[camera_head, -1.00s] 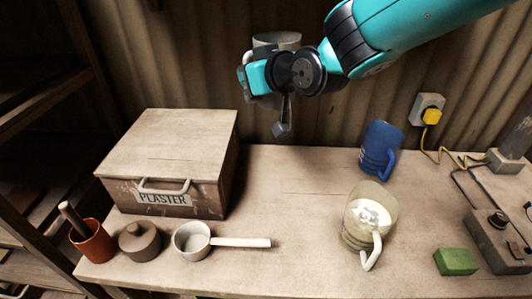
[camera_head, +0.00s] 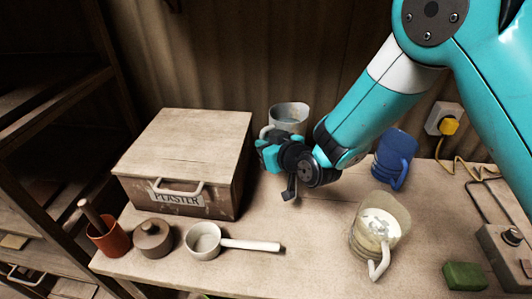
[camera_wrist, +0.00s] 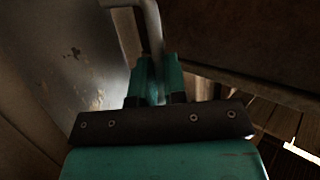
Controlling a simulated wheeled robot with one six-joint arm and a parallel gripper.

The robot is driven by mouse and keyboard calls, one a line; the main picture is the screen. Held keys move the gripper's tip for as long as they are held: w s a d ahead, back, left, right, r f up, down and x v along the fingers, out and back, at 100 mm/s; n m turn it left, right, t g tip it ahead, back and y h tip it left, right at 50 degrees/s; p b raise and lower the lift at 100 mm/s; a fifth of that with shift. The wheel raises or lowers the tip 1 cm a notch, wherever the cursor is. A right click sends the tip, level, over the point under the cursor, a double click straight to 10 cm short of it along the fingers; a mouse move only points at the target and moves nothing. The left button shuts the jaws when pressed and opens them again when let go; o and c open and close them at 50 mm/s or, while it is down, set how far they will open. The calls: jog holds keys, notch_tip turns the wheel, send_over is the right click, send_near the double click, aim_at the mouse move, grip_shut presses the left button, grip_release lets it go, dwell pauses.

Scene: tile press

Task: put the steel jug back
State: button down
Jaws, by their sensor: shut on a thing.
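The steel jug (camera_head: 288,115) is a grey, open-topped vessel at the back of the bench, right of the plaster box. It looks about upright, and my arm hides its lower part. My gripper (camera_head: 268,142) is shut on its handle. I cannot tell whether its base touches the bench. In the wrist view, the worn grey jug wall (camera_wrist: 50,75) fills the left side, and the pale handle (camera_wrist: 150,22) runs down between my gripper's fingers (camera_wrist: 157,75).
The lidded plaster box (camera_head: 185,155) stands close on the left. A blue jug (camera_head: 393,155) and a clear jug (camera_head: 378,222) with pale contents stand right. A saucepan (camera_head: 204,243), brown pot (camera_head: 152,240) and red cup (camera_head: 108,238) line the front left. The bench middle (camera_head: 310,225) is clear.

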jog(key=shift+w+f, duration=0.1)
jog(key=shift+f, duration=1.3)
jog(key=c, duration=1.2)
grip_release()
jog(key=shift+f, duration=0.1)
jog(key=shift+o, duration=0.2)
jog(key=s+d+r+g+h+b, duration=0.1)
jog(key=s+d+r+g, duration=0.2)
jog(key=s, duration=0.6)
jog(key=s+d+r+m+g+h+b, duration=0.1)
jog(key=s+d+r+g+h+b, duration=0.1)
jog(key=s+d+r+g, duration=0.2)
jog(key=s+d+r+g+h+b, duration=0.1)
jog(key=s+d+r+g+h, duration=0.1)
jog(key=s+d+r, duration=0.6)
jog(key=s+d+g, duration=0.1)
jog(key=s+d, duration=0.3)
jog(key=s, duration=0.4)
jog(key=shift+s+d+g, duration=0.2)
jog(key=shift+d+g, duration=0.1)
jog(key=shift+d, duration=0.05)
